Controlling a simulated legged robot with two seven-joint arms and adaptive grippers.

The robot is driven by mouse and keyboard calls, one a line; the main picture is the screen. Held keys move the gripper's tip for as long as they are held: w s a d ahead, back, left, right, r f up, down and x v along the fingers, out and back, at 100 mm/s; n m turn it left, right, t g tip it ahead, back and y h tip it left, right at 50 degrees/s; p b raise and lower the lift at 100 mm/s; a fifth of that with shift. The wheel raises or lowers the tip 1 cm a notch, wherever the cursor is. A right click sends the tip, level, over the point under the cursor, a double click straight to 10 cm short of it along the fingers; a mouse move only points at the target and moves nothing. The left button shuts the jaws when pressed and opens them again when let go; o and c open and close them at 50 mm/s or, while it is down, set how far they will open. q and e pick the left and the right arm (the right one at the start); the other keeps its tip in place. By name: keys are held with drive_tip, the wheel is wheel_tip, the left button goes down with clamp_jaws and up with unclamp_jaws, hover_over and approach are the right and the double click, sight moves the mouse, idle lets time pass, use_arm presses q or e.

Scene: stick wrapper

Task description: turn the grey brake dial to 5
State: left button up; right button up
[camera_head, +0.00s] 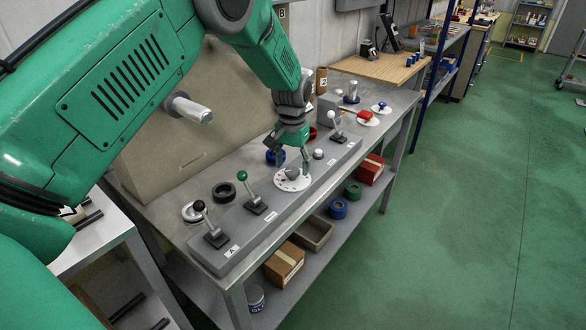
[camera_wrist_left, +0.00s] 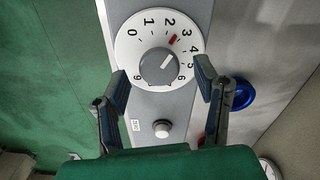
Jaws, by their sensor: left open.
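The grey brake dial (camera_wrist_left: 158,66) is a round knob with a white pointer line, set on a white numbered disc (camera_wrist_left: 130,55). In the left wrist view the line points up and right, roughly toward 3 to 4; the exact reading is unclear. A red mark sits on the disc near 2 and 3. In the head view the disc (camera_head: 288,184) lies on the grey panel, with my gripper partly covering it. My left gripper (camera_wrist_left: 160,76) is open, its fingers spread on either side of the knob, apart from it. It also shows above the disc in the head view (camera_head: 292,160).
A green-knobbed lever (camera_head: 247,188) and a black-knobbed lever (camera_head: 208,222) stand left of the dial on the panel (camera_head: 232,252). A white button (camera_head: 318,154) and a white-knobbed lever (camera_head: 335,126) stand to its right. A blue ring (camera_head: 275,157) lies behind.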

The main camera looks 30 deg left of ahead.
use_arm(q)
drive_tip(key=shift+f, duration=0.8)
drive_tip(key=c, duration=1.2)
drive_tip(key=shift+o, duration=0.2)
